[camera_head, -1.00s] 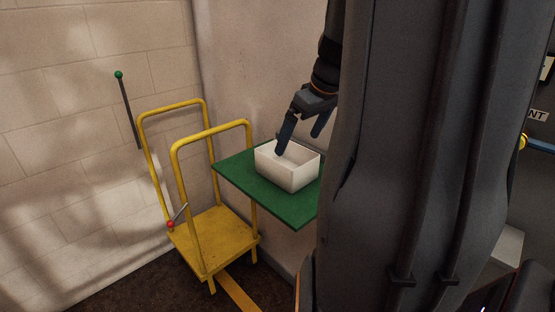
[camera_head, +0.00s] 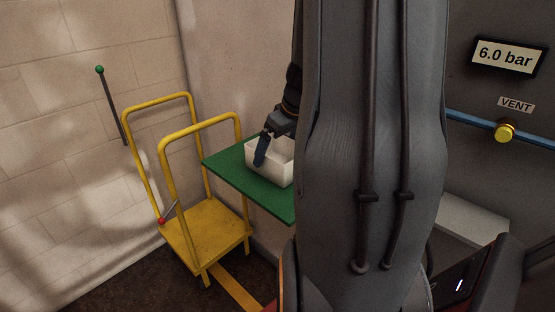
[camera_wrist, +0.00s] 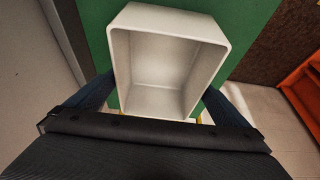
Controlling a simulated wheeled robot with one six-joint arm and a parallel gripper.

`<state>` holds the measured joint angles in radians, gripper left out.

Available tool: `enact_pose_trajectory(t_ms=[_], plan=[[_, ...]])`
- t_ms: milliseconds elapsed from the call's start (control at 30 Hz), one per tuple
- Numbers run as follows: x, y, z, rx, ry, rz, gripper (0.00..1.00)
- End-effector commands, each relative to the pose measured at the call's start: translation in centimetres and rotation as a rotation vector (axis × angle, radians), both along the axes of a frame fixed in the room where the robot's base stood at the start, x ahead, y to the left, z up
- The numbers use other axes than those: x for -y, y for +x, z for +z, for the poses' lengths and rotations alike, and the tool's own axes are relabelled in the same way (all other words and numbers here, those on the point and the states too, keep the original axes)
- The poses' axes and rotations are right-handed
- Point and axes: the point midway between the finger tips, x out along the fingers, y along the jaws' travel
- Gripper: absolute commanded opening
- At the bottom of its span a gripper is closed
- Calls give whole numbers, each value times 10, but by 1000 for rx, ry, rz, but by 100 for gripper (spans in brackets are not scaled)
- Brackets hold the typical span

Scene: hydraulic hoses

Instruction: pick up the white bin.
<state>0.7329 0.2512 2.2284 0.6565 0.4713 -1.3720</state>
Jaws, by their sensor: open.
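The white bin (camera_head: 270,172) is an open-topped box standing upright on a green shelf (camera_head: 228,168). The bin is empty in the wrist view (camera_wrist: 165,75). My gripper (camera_wrist: 158,85) is open, with one dark finger on each side of the bin in the wrist view. In the head view one finger hangs down in front of the bin's near left wall. The other finger and the bin's right part are hidden behind my arm there. I cannot tell whether the fingers touch the bin.
A yellow cart (camera_head: 205,235) stands left of and below the shelf. A green-knobbed lever (camera_head: 112,105) is by the left wall. A gauge reading 6.0 bar (camera_head: 505,55) and a yellow vent knob (camera_head: 504,131) are on the right panel. An orange object (camera_wrist: 302,88) is at the wrist view's right.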

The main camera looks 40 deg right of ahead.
Motion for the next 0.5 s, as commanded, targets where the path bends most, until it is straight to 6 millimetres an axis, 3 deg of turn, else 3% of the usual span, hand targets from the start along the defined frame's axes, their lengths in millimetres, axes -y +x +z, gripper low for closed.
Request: enact_pose_trajectory(t_ms=[200,500], plan=[[-2,9,-25,-2,3,1,100],[-2,12,-31,0,0,1,100]])
